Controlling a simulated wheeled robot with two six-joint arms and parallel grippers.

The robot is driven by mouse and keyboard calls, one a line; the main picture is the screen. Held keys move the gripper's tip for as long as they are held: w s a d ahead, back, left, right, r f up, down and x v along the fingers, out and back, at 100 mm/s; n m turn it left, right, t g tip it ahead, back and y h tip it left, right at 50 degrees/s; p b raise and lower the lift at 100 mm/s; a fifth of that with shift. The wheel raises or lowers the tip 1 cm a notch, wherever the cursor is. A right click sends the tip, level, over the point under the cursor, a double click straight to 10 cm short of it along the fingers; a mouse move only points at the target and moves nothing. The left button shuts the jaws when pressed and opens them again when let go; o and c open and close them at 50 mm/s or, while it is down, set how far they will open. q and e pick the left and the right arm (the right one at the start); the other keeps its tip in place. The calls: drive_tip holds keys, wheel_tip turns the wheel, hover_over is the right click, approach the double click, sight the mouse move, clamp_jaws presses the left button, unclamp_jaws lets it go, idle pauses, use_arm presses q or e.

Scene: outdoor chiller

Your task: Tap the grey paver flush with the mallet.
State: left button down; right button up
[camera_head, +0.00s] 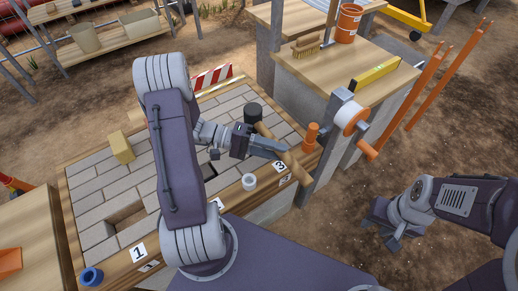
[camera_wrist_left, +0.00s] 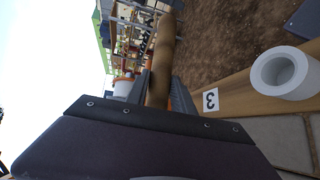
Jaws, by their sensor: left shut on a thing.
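The mallet has a black head (camera_head: 253,112) and a pale wooden handle (camera_head: 294,168). My left gripper (camera_head: 280,148) is shut on the handle above the paved bench, with the head toward the far side. In the left wrist view the handle (camera_wrist_left: 160,62) runs up between the fingers; the head is not seen there. The pavers (camera_head: 100,200) are all greyish, and I cannot tell which is the grey paver of the task. My arm hides part of them. My right gripper (camera_head: 383,232) looks open and empty, off to the right above the dirt.
The bench's wooden rim bears number tags, a white ring (camera_head: 249,182), a blue ring (camera_head: 92,277) and an orange peg (camera_head: 312,133). Gaps show in the paving (camera_head: 127,215). A yellowish block (camera_head: 122,147) stands on the pavers. A reel (camera_head: 350,115) rises at right.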

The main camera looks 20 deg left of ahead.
use_arm(q)
drive_tip(key=d, duration=0.1)
drive_tip(key=d+f, duration=0.1)
drive_tip(key=shift+d, duration=0.3)
drive_tip(key=shift+a, duration=0.1)
